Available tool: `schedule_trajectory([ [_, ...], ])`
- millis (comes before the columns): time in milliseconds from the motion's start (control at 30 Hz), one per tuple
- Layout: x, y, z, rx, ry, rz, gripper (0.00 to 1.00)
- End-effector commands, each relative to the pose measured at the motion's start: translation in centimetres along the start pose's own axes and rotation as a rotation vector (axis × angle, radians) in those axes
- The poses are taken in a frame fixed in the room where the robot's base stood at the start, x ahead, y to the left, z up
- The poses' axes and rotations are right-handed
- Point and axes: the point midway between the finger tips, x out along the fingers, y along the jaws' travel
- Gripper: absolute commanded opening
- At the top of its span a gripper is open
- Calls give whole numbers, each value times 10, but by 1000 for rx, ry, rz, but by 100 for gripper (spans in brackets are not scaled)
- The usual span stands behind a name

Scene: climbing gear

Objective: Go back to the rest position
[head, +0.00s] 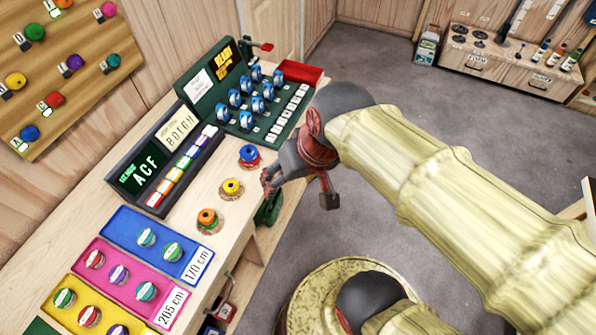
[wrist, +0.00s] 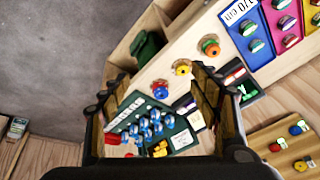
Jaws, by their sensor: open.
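My gripper (head: 268,182) is at the end of my raised gold arm, near the front edge of the bench in the head view. In the wrist view my gripper (wrist: 158,85) shows its two fingers apart, with nothing between them but the bench behind. The wooden bench (head: 190,255) carries a blue spool on a round base (head: 249,156), a yellow one (head: 231,188) and an orange-green one (head: 207,218). My gripper is beside these, and I see no contact. No marked rest position shows in either view.
A green rack (head: 226,118) of blue pieces and a dark display box (head: 160,160) stand along the bench. Blue (head: 160,222) and pink (head: 112,262) trays hold round pieces. A pegboard (head: 62,62) hangs on the wall. Grey floor (head: 390,75) is clear beyond my arm.

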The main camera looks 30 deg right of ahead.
Motion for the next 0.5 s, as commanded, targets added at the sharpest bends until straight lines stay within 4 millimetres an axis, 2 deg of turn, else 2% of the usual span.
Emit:
schedule_trajectory([
  [100, -20, 5, 0, -118, 102, 51, 62],
  [200, -28, 8, -2, -164, 144, 74, 62],
  [500, -30, 10, -2, -177, 154, 83, 62],
])
